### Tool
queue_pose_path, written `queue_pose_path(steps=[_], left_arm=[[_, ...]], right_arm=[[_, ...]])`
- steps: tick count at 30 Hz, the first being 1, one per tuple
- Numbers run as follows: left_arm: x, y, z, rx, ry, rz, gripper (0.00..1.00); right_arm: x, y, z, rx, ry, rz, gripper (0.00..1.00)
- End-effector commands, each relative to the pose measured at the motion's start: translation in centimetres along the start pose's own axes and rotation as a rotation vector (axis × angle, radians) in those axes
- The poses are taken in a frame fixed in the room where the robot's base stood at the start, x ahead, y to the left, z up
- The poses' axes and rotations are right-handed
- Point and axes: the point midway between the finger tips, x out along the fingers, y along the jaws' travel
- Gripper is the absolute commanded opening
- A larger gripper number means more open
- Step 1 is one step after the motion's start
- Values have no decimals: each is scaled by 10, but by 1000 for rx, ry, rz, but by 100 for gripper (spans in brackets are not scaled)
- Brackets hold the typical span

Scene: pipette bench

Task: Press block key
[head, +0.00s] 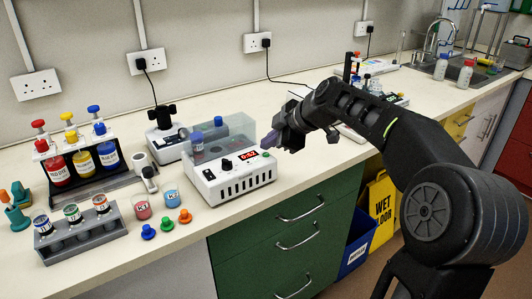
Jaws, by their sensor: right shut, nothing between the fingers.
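The white block heater (232,181) stands on the bench with a red lit display (245,156), a black knob and a clear cover over its rear part. A blue-capped item (197,142) shows at the cover. A small green key (266,154) is at the right end of its front panel. My right gripper (268,141) is shut and empty, its purple-grey fingertips just above and beside the green key. I cannot tell whether they touch it. My left gripper is not in view.
At left are a rack of red, yellow and blue bottles (82,165), a grey tube rack (79,240), two small cups and several coloured caps. A black-knobbed device (164,138) stands behind the heater. Bench space in front of the heater is narrow.

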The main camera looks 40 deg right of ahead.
Motion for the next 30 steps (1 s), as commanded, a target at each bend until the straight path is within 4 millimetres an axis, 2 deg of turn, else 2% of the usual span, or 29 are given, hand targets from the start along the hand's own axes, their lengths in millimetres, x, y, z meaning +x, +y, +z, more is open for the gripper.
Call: queue_pose_path(steps=[11,25,30], left_arm=[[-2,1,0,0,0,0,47],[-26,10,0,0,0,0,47],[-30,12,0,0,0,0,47]], right_arm=[[-2,2,-2,-1,0,1,0],[-36,26,-27,-2,1,0,0],[-42,31,-30,-1,-1,0,0]])
